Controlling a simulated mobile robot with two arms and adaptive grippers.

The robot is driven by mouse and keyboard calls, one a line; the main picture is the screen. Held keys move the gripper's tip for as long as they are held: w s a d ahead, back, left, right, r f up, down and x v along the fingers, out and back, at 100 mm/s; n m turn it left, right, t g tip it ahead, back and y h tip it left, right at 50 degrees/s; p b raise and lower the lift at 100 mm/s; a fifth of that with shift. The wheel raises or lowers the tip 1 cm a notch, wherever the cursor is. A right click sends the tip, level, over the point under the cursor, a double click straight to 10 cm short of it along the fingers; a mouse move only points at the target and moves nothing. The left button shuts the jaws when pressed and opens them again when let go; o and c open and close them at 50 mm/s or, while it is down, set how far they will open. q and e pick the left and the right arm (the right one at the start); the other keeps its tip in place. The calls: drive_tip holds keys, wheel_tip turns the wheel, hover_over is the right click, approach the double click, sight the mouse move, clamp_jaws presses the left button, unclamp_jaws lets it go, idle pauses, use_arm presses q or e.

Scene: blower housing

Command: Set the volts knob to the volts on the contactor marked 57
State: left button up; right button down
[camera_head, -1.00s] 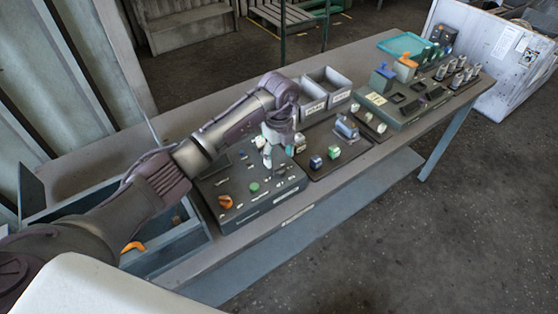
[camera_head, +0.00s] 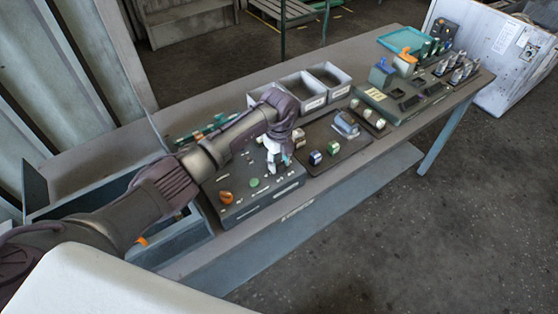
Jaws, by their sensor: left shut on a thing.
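A dark control panel (camera_head: 236,214) stands on the near part of the bench, with an orange knob (camera_head: 225,197) and a green button (camera_head: 254,183). My left gripper (camera_head: 272,169) is at the panel's far right part, pointing down, with its fingers shut on a small part there. Its fingers hide that part, which appears to be a knob. Small contactor-like blocks, one blue and white (camera_head: 315,158) and one green and white (camera_head: 333,147), sit on the dark board to the right of the panel. The number 57 and the volts markings are too small to read. My right gripper is not in view.
Grey bins (camera_head: 329,78) stand behind the board. A grey-green fixture (camera_head: 385,105) and a teal tray (camera_head: 402,40) are farther along the bench. An open blue-grey box (camera_head: 185,238) lies left of the panel, partly behind my arm.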

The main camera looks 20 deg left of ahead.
use_arm(q)
drive_tip(key=shift+c, duration=0.5)
drive_tip(key=shift+f+m+b, duration=0.1)
drive_tip(key=shift+m+b, duration=0.9)
drive_tip(key=m+b, duration=0.3)
drive_tip(key=shift+w, duration=0.1)
drive_tip(key=m+b, duration=0.8)
drive_tip(key=m, duration=0.1)
drive_tip(key=shift+m+b, duration=0.3)
drive_tip(key=shift+b, duration=0.1)
drive_tip(key=shift+m+b, duration=0.8)
drive_tip(key=shift+m, duration=0.1)
drive_tip(key=m+b, duration=0.2)
drive_tip(key=m, duration=0.1)
drive_tip(key=shift+m+b, duration=0.3)
drive_tip(key=shift+b, duration=0.1)
drive_tip(key=shift+r+m+b, duration=0.2)
drive_tip(key=shift+m+b, duration=0.85)
drive_tip(key=shift+m, duration=0.75)
